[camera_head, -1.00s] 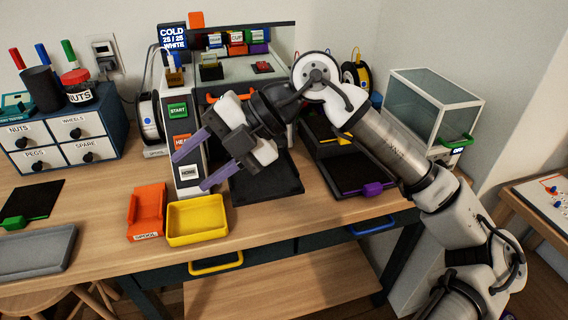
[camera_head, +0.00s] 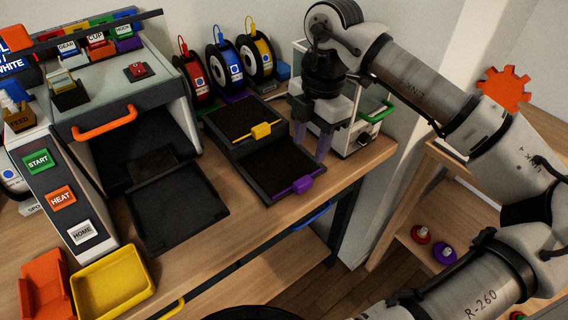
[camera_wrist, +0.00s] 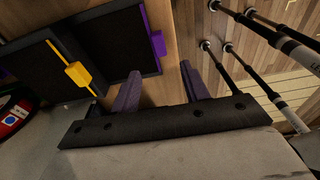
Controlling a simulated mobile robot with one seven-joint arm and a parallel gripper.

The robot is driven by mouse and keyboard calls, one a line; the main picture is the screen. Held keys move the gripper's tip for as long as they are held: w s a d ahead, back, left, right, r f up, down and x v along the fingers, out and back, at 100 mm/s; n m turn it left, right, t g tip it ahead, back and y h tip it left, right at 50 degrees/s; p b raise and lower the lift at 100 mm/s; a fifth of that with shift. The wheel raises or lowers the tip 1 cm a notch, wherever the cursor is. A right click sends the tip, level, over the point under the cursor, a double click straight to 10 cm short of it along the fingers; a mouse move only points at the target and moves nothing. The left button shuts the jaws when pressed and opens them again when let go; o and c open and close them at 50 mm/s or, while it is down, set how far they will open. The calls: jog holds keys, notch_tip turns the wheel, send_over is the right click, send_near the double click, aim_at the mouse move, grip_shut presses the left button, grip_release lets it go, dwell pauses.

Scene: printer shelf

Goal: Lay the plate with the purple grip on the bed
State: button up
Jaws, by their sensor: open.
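The black plate (camera_head: 272,166) with the purple grip (camera_head: 295,186) lies in the front slot of a dark rack on the table. In the wrist view the plate (camera_wrist: 115,48) and its purple grip (camera_wrist: 157,43) are just beyond my fingertips. My gripper (camera_head: 311,145) is open and empty, pointing down just right of the plate. In the wrist view its two fingers (camera_wrist: 161,75) are apart, with the purple grip ahead of them and not between them. The dark bed (camera_head: 178,207) sticks out of the printer's open front and looks bare.
A second plate with a yellow grip (camera_head: 262,131) lies behind the purple one. Filament spools (camera_head: 222,73) and a glass-sided box with a green handle (camera_head: 376,112) stand close by. The yellow tray (camera_head: 112,285) and orange bin (camera_head: 45,285) are at the front left.

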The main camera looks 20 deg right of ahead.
send_over(303, 180)
jog(key=f, duration=0.4)
jog(key=shift+d+f, duration=0.25)
jog(key=shift+f, duration=0.05)
jog(key=shift+a+f+p, duration=0.2)
jog(key=shift+f+p, duration=1)
jog(key=shift+f, duration=1.45)
grip_shut()
